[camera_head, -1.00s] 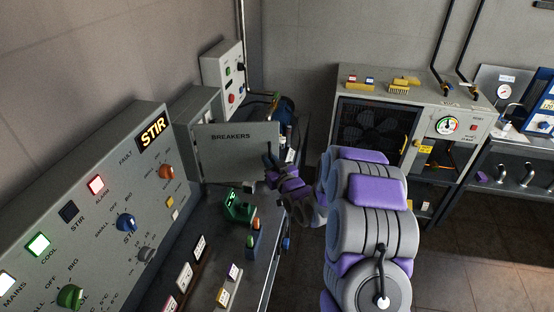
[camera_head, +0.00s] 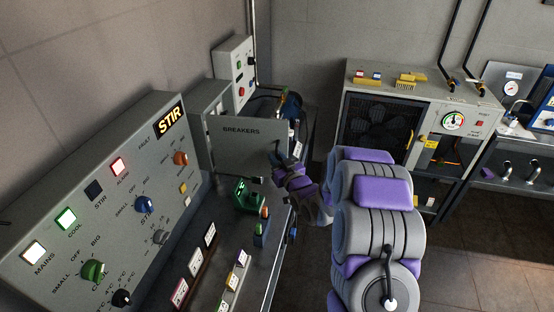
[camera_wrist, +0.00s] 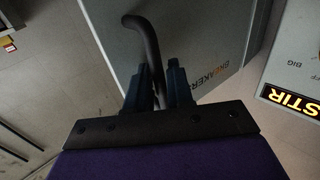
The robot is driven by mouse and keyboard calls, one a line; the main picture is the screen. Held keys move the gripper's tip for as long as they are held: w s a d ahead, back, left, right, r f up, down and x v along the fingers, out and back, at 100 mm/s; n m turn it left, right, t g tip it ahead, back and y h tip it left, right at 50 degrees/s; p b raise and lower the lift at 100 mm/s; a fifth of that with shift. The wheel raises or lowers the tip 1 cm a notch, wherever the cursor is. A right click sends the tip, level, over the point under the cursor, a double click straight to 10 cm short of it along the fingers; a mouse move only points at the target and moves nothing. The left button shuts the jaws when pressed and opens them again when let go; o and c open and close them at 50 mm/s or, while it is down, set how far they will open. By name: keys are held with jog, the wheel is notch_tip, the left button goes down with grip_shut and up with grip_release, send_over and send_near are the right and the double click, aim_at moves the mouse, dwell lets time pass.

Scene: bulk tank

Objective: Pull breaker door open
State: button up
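The breaker door (camera_head: 240,145) is a flat grey panel marked BREAKERS. In the head view it stands out at an angle from the grey breaker box (camera_head: 207,103) on the left wall; the inside of the box is hidden behind it. My gripper (camera_head: 277,158) is at the door's right edge. In the wrist view the door (camera_wrist: 205,35) fills the upper middle, and its dark bent handle (camera_wrist: 147,38) runs down between the two fingers of my gripper (camera_wrist: 161,78). The fingers appear closed on the handle; the contact is partly hidden.
A control panel (camera_head: 105,200) with a lit STIR sign, lamps and knobs stands at left. A green object (camera_head: 248,195) and several labelled blocks are on the bench below the door. A grey cabinet with a fan (camera_head: 378,125) stands at back right. Floor is clear at lower right.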

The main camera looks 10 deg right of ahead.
jog(key=shift+o, duration=0.8)
jog(key=shift+s, duration=0.15)
jog(key=p+v, duration=1.2)
jog(key=v, duration=0.5)
jog(key=shift+f, duration=0.15)
jog(key=shift+d, duration=0.15)
